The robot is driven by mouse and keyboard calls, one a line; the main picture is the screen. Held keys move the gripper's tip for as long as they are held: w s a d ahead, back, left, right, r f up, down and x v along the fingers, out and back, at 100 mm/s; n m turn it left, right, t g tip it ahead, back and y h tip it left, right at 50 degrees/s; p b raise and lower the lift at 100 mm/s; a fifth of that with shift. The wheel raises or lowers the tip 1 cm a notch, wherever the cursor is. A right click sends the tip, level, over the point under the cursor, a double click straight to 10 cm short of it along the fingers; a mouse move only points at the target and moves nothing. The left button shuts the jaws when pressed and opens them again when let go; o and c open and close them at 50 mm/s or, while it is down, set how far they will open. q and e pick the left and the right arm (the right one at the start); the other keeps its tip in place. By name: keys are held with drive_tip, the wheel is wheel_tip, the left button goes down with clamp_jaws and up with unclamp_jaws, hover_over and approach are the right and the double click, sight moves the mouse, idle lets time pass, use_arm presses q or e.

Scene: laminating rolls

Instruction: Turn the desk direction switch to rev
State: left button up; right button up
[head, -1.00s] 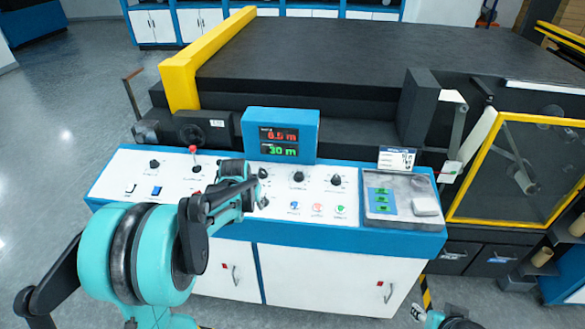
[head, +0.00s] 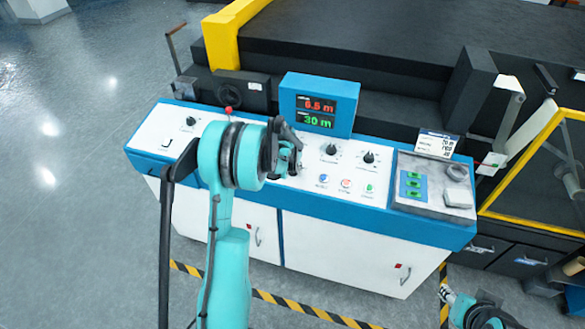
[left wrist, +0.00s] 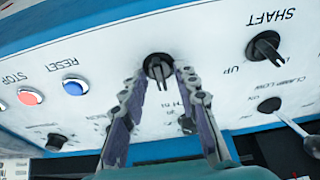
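A black rotary knob (left wrist: 158,66) on the white panel sits just ahead of my left gripper (left wrist: 154,98), centred between its fingertips. The fingers are apart, one on each side of the knob, and I see no clear contact. The knob's label is largely hidden by the fingers, so I cannot confirm that it is the direction switch. In the head view my left gripper (head: 288,160) is over the middle of the desk panel, and its arm hides the panel part behind it. My right gripper (head: 446,293) is low at the bottom right; its fingers are unclear.
The SHAFT switch (left wrist: 264,47) and a metal lever (left wrist: 298,132) are to the right in the wrist view. The blue RESET button (left wrist: 75,87) and red STOP button (left wrist: 30,97) are left. A blue display box (head: 318,104) stands behind the panel.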

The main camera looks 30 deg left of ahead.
use_arm(q)
clamp_jaws()
drive_tip(key=shift+f+n+b, duration=0.1)
drive_tip(key=shift+n+b, duration=0.5)
drive_tip(key=shift+n, duration=0.5)
drive_tip(key=shift+n+y+b, duration=0.5)
drive_tip(key=shift+n+b, duration=0.05)
drive_tip(key=shift+n, duration=0.65)
drive_tip(key=shift+w+n+g+y+b, duration=0.1)
drive_tip(key=shift+n+g+y+b, duration=0.35)
drive_tip(key=shift+n, duration=1.85)
